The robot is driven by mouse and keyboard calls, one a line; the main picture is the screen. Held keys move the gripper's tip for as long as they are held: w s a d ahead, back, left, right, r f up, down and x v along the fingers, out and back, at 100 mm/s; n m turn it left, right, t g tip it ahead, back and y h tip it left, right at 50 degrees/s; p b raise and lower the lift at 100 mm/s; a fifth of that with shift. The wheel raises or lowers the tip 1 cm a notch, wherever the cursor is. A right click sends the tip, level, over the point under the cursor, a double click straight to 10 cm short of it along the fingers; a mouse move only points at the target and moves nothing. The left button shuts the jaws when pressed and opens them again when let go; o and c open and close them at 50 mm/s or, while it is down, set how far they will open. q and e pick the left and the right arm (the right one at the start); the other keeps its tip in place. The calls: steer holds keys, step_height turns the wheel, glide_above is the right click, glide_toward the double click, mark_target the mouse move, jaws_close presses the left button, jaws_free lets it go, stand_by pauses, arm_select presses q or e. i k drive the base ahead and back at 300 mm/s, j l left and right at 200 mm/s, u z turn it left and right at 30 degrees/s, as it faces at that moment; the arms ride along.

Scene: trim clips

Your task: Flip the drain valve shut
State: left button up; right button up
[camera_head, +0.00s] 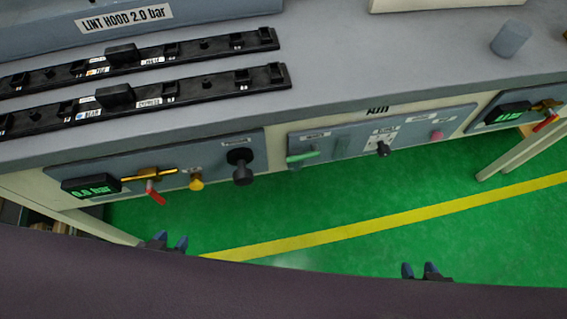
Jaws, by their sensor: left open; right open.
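On the left front panel, a brass valve (150,174) has a red lever (155,194) that hangs down and slightly right, across the pipe. A second brass valve (545,105) with a red lever (545,123) sits at the far right; its lever slants down-left. I cannot read which one is the drain valve. My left gripper (170,243) is open and empty, below the left panel and apart from the lever. My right gripper (420,271) is open and empty, over the green floor below the middle panel. Only the fingertips of both show.
The left panel also carries a "0.0 bar" display (91,187), a yellow knob (196,183) and a black knob (242,168). Black clip rails (200,89) lie on the grey bench top (350,60).

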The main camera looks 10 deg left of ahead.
mark_target(315, 152)
steer(key=j, duration=0.5)
steer(key=k+j, duration=0.15)
steer(key=j, duration=0.35)
steer(key=j+z, duration=0.1)
steer(key=j, duration=0.4)
steer(key=k+j, duration=0.15)
steer(key=j, duration=0.35)
steer(key=k+j, duration=0.1)
steer(key=j, duration=0.4)
steer(key=j+z, duration=0.1)
steer(key=z, duration=1)
